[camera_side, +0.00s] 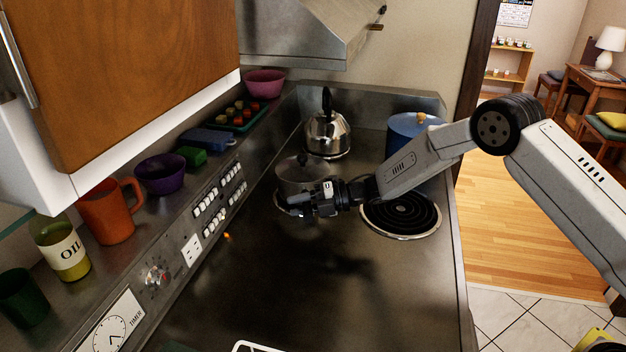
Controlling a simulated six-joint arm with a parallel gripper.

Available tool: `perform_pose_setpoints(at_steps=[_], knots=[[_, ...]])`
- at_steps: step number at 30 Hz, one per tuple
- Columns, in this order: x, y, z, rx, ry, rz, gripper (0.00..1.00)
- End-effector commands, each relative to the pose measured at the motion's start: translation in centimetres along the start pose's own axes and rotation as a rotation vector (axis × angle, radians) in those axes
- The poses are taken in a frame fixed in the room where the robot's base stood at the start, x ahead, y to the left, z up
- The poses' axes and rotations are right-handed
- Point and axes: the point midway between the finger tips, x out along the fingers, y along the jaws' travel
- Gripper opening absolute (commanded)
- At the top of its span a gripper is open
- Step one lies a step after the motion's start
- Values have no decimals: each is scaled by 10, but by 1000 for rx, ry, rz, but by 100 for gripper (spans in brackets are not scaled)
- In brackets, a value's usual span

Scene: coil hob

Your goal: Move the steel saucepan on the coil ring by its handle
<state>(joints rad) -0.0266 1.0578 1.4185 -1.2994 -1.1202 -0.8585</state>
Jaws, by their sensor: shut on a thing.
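The steel saucepan (293,173), with a lid and dark knob, sits at the left coil ring (281,203), in front of the kettle. Only a dark edge of that ring shows under the pan. My gripper (307,209) is at the pan's near right side, shut on what appears to be its handle. The handle itself is hidden by the gripper's fingers. I cannot tell whether the pan is resting on the ring or slightly raised. A second coil ring (401,214) is bare, to the right under my forearm.
A steel kettle (327,132) stands behind the saucepan, and a blue pot (405,128) stands at the back right. A ledge at left holds an orange mug (108,211), an oil bottle (63,248) and bowls. The hob's front surface (330,290) is mostly clear.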

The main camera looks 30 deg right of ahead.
Motion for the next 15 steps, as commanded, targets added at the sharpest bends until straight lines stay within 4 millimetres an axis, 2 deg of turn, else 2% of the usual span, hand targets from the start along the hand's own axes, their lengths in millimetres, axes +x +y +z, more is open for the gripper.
perform_pose_setpoints(at_steps=[10,11,13,14,15], knots=[[1,-4,1,-7,0,5,0],[1,-8,0,2,0,0,38],[1,-8,0,1,0,0,60],[1,-8,0,1,0,0,66],[1,-7,0,1,0,0,66]])
